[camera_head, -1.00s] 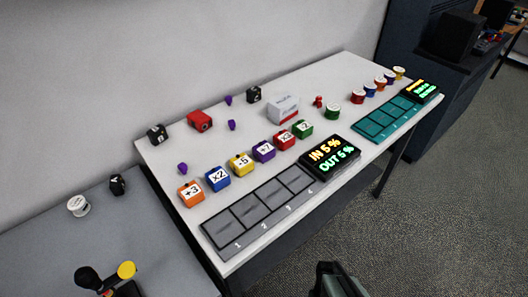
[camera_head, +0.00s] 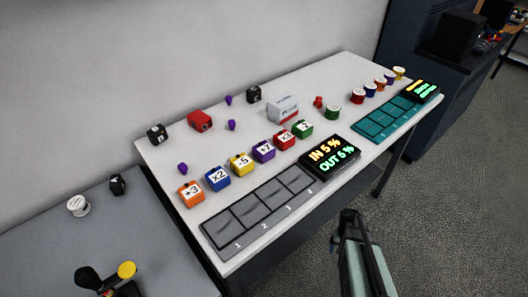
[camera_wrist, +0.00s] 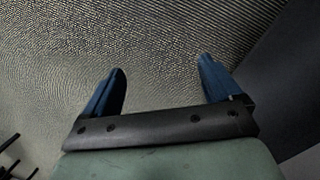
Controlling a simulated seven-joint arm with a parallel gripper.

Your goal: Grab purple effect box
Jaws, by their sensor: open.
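The purple effect box (camera_head: 263,151), with a white label reading +7, stands on the white table in a row of coloured boxes. It is between the yellow -5 box (camera_head: 241,164) and the red x3 box (camera_head: 285,140). My gripper (camera_head: 349,217) is off the table's front edge, to the right of and below the purple box in the head view, apart from everything. In the wrist view my gripper (camera_wrist: 161,82) has its two blue fingers spread wide with nothing between them, over the carpet floor. The purple box is not in the wrist view.
A grey four-slot tray (camera_head: 222,227) and a lit IN/OUT display (camera_head: 330,157) lie along the front edge. Orange (camera_head: 191,194), blue (camera_head: 217,179) and green (camera_head: 303,129) boxes share the row. Small purple pieces (camera_head: 231,125) lie behind it. A teal tray (camera_head: 372,128) is at right.

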